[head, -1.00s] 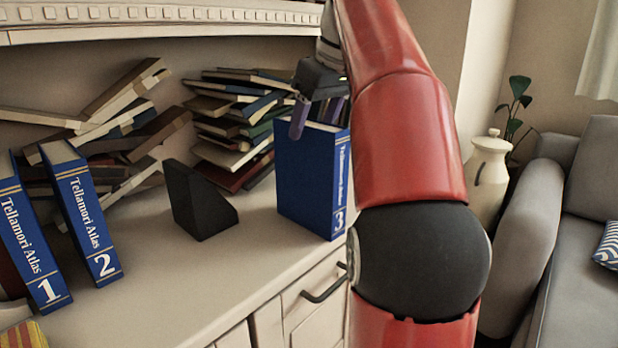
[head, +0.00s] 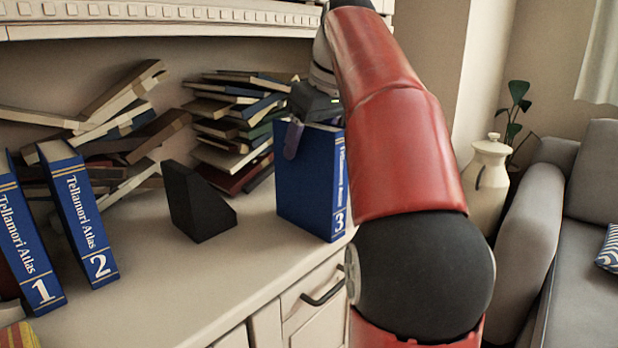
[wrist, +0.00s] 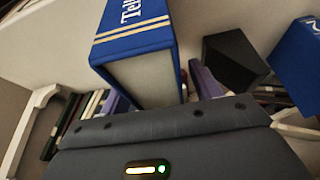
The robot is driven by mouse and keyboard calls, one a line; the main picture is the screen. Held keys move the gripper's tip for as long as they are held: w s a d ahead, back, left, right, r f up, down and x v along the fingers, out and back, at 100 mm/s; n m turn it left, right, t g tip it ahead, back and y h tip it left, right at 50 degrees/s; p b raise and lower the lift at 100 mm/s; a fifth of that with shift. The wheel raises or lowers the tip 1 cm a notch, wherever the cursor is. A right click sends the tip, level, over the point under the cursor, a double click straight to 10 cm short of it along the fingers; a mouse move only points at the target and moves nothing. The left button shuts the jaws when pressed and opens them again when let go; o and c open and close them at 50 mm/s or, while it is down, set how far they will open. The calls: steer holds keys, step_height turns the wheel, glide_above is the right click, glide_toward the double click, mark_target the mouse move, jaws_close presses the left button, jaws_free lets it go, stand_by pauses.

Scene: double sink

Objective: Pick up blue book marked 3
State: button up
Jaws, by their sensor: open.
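The blue book marked 3 (head: 305,185) stands upright on the cabinet top, its spine facing the front right and partly covered by my arm in the head view. My gripper (head: 305,135) is at the book's top edge, pointing down. One purple finger shows in front of the book's broad blue cover; the other is hidden in the head view. In the wrist view the book (wrist: 140,45) lies between the two spread purple fingers of my gripper (wrist: 160,88). The jaws are open around its upper part. Whether either finger touches it I cannot tell.
A black wedge-shaped bookend (head: 197,203) stands left of the book. Blue books marked 2 (head: 80,215) and 1 (head: 28,240) lean further left. Messy book stacks (head: 232,125) lie behind. The cabinet top (head: 200,275) is clear in front. A grey sofa (head: 545,220) is at right.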

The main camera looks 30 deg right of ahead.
jaws_close()
stand_by(0.5)
